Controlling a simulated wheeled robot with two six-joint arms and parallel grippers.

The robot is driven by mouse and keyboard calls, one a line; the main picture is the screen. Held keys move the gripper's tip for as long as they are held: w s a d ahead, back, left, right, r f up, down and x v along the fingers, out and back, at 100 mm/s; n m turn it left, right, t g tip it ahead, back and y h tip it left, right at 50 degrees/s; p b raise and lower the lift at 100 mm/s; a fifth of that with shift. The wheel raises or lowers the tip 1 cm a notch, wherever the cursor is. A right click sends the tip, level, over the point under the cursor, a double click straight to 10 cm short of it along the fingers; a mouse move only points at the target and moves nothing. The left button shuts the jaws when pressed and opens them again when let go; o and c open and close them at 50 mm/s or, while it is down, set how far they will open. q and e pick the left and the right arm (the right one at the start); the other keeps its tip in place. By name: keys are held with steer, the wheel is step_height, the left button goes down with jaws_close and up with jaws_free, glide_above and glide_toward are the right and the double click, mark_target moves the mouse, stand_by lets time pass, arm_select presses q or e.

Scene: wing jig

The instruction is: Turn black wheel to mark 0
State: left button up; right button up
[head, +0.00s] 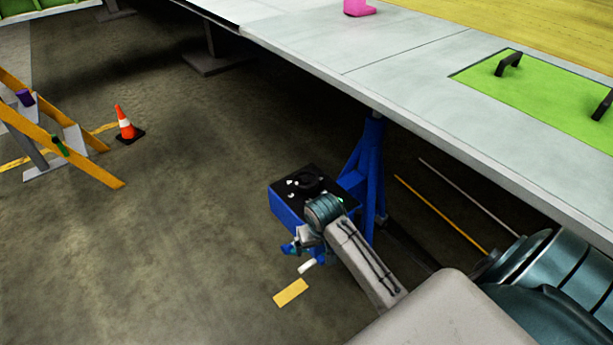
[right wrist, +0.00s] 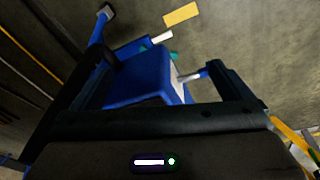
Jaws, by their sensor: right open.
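A blue box (head: 288,212) with a black top stands low on the floor beside the blue stand. A dark round shape on that top, seemingly the black wheel (head: 308,181), has small white marks around it; I cannot read them. My right arm reaches over the box's near side, and its wrist covers part of it. In the right wrist view my right gripper (right wrist: 158,65) is open, with the blue box (right wrist: 145,85) showing between and beyond its fingers. Whether a finger touches the wheel cannot be told. My left gripper is not in view.
A blue stand (head: 367,165) supports the long grey table (head: 400,50) just right of the box. A white cylinder (head: 307,266) and a yellow patch (head: 291,292) lie in front. An orange cone (head: 126,125) stands far left. Floor left of the box is clear.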

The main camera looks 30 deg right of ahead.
mark_target(307, 177)
steer(key=w+d+r+m, duration=0.1)
steer(key=w+d, duration=0.1)
steer(key=w, duration=0.2)
steer(key=w+d+r+m, duration=0.1)
steer(key=w+d+r, duration=0.1)
steer(key=w, duration=0.3)
steer(key=w+d+r+m+g, duration=0.1)
steer(key=w+d+r, duration=0.1)
steer(key=w, duration=0.3)
steer(key=shift+r+m, duration=0.25)
steer(key=shift+m, duration=0.05)
steer(key=w+d+r+m+y, duration=0.1)
steer(key=w+d+r+m, duration=0.25)
steer(key=w+r, duration=0.45)
steer(key=shift+g, duration=0.4)
steer(key=f, duration=0.9)
steer(key=shift+s+d+f+b, duration=0.1)
steer(key=shift+d+f+b, duration=0.1)
steer(key=shift+d+b, duration=0.15)
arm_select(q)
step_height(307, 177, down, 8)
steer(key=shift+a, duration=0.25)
arm_select(e)
steer(key=shift+f, duration=0.65)
steer(key=c, duration=1)
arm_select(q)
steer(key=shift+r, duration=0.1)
arm_select(e)
steer(key=shift+r, duration=0.1)
